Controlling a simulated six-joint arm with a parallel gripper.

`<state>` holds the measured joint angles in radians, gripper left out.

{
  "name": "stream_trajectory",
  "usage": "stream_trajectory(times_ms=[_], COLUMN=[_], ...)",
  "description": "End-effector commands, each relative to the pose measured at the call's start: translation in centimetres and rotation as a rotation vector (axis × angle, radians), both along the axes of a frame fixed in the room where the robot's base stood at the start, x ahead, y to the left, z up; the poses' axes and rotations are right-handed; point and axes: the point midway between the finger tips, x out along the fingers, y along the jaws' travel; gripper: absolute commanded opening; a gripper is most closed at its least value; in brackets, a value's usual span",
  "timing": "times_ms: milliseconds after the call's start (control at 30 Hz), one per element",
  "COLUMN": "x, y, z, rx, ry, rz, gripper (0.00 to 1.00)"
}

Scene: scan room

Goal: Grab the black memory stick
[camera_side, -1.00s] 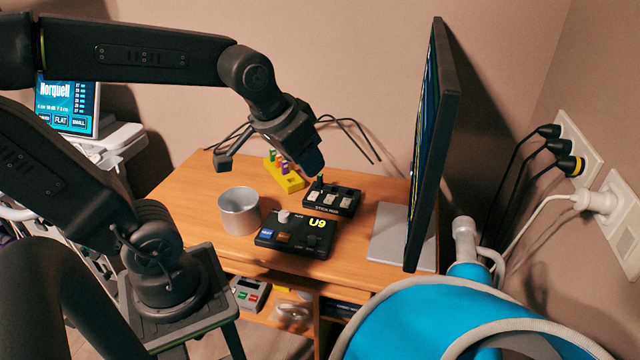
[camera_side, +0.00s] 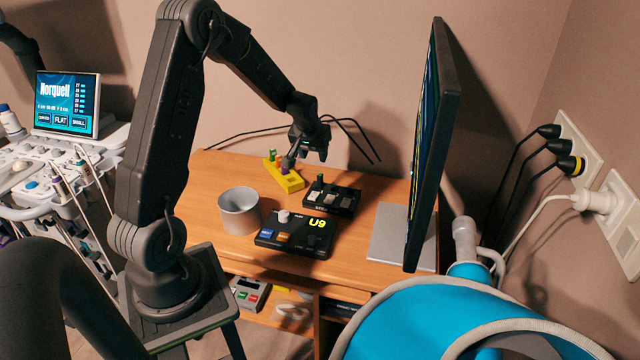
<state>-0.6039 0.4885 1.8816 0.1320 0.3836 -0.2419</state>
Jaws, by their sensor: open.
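The yellow block (camera_side: 289,181) stands at the back of the wooden desk, with a green stick (camera_side: 272,155) and a purple stick (camera_side: 283,171) upright in it. I cannot make out a black memory stick clearly; the gripper covers part of the block's surroundings. A black hub (camera_side: 345,201) lies in front and to the right, with pale sockets and a small green-topped stick (camera_side: 319,180) standing in its back left. My gripper (camera_side: 306,157) points down, open, just above and behind the right part of the yellow block. Nothing shows clearly between its fingers.
A black control box (camera_side: 295,240) marked U9 and a metal cup (camera_side: 239,212) stand in front. A tall monitor (camera_side: 433,150) on a grey base (camera_side: 390,240) bounds the right. Black cables (camera_side: 350,130) arch behind the gripper. Bare desk lies left of the block.

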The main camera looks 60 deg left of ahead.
Motion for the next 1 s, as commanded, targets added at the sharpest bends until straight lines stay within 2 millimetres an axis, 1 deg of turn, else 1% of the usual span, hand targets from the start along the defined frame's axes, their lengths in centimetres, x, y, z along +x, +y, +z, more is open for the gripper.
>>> stream_trajectory(times_ms=[33, 100, 200, 300, 533, 800, 900, 1000], x=[0.2, 0.7, 1.2, 1.6, 2.1, 3.4, 3.6, 3.6], y=[0.2, 0.6, 1.0, 1.4, 1.8, 2.8, 2.9, 3.0], z=[-1.2, -2.5, -4.1, -5.2, -6.7, -10.0, -10.6, -10.6], rx=[-0.003, -0.002, -0.003, -0.002, -0.001, -0.002, -0.002, -0.002], ry=[0.005, 0.005, 0.004, 0.002, 0.003, 0.001, 0.000, -0.002], rz=[-0.001, -0.001, 0.000, 0.000, -0.002, -0.001, -0.002, -0.002], gripper=[0.47, 0.47, 0.47, 0.47, 0.47, 0.47, 0.47, 0.47])
